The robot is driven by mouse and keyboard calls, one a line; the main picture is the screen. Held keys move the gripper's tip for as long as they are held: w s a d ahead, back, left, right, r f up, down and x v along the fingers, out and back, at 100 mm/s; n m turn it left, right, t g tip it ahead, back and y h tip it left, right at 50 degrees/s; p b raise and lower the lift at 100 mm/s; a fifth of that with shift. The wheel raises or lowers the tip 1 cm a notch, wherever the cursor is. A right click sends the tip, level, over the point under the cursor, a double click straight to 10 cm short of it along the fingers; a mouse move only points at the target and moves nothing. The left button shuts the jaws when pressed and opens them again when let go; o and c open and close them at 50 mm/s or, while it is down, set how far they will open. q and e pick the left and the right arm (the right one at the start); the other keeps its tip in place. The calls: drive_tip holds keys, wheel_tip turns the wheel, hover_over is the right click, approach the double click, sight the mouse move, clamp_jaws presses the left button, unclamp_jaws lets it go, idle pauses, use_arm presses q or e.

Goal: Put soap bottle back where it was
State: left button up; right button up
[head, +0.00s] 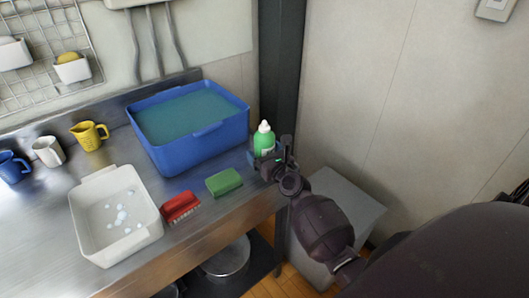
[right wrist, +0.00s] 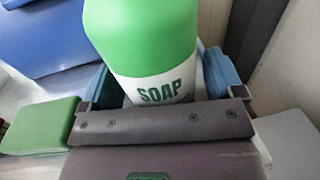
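The soap bottle (head: 264,141) is green with a white cap and stands upright near the right end of the metal counter. The right wrist view shows the bottle (right wrist: 150,50) close up, with the word SOAP on its white label. My right gripper (head: 262,163) is at the bottle's lower part. In the right wrist view the blue fingers of this gripper (right wrist: 158,82) are on either side of the bottle. Whether they press on it is not clear. The bottle's base is hidden behind the gripper. My left gripper is not in view.
A blue basin (head: 165,161) of water stands left of the bottle. A green sponge (head: 223,182), a red brush (head: 180,206) and a white tub (head: 90,236) lie along the counter's front. Cups stand at the left. A dark post (head: 281,70) and wall are behind the bottle.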

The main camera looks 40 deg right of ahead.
drive_tip(key=shift+r, duration=0.1)
drive_tip(key=shift+s, duration=0.15)
drive_tip(key=s+a, duration=0.1)
drive_tip(key=s, duration=1.1)
drive_tip(key=s+a+f+m+g, duration=0.2)
drive_tip(key=s+m, duration=0.4)
drive_tip(key=m, duration=0.5)
drive_tip(key=s+a+f+m+g+y, duration=0.1)
drive_tip(key=s+a+f+m, duration=0.3)
drive_tip(key=m, duration=0.7)
drive_tip(key=s+a+f+m+g, duration=0.3)
drive_tip(key=s+f+m, duration=0.4)
drive_tip(key=m, duration=0.5)
drive_tip(key=shift+s+a+f+g, duration=0.2)
drive_tip(key=shift+s+g, duration=0.1)
drive_tip(key=shift+s, duration=0.15)
